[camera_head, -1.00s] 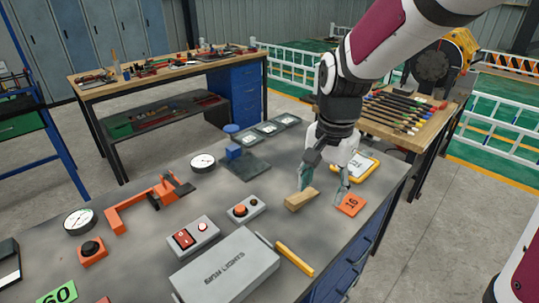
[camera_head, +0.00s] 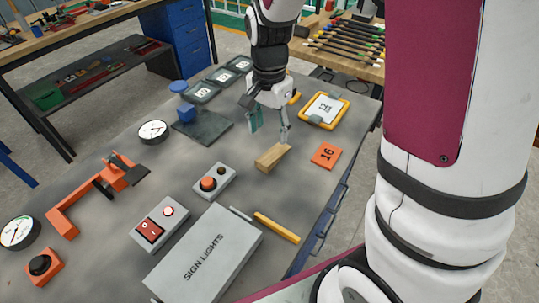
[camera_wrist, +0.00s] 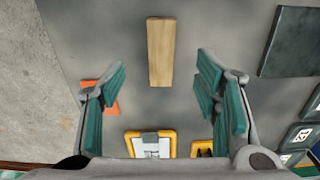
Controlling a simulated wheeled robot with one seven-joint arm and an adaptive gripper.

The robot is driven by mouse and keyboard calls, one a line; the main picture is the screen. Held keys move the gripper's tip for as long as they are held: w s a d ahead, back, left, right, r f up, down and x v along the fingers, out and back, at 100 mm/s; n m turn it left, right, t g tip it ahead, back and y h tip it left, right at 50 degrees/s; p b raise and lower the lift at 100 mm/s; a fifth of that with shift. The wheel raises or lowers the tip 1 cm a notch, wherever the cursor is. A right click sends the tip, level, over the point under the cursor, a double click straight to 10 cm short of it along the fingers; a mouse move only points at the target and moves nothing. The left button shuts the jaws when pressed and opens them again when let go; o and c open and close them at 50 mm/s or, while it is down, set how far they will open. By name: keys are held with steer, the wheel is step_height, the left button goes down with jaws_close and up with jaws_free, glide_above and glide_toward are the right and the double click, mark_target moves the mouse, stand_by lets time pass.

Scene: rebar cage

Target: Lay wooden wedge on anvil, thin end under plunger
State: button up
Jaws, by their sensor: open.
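The wooden wedge (camera_head: 272,157) is a light-brown block lying on the grey bench top. In the wrist view the wedge (camera_wrist: 160,50) lies centred between the fingertips, with clear space on both sides. My gripper (camera_head: 270,132) is open and empty, just behind and above the wedge. I cannot tell which end of the wedge is thin.
A button box (camera_head: 213,182), sign-lights box (camera_head: 205,255), yellow bar (camera_head: 277,227), orange clamp (camera_head: 85,200) and dial gauge (camera_head: 153,131) stand nearby. Bench between wedge and plate is mostly clear.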

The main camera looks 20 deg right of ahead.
mark_target(268, 158)
step_height(268, 158, down, 10)
steer(key=shift+a+r, duration=0.1)
steer(key=shift+a, duration=0.05)
stand_by(0.4)
steer(key=shift+c, duration=0.3)
steer(key=c, duration=1.2)
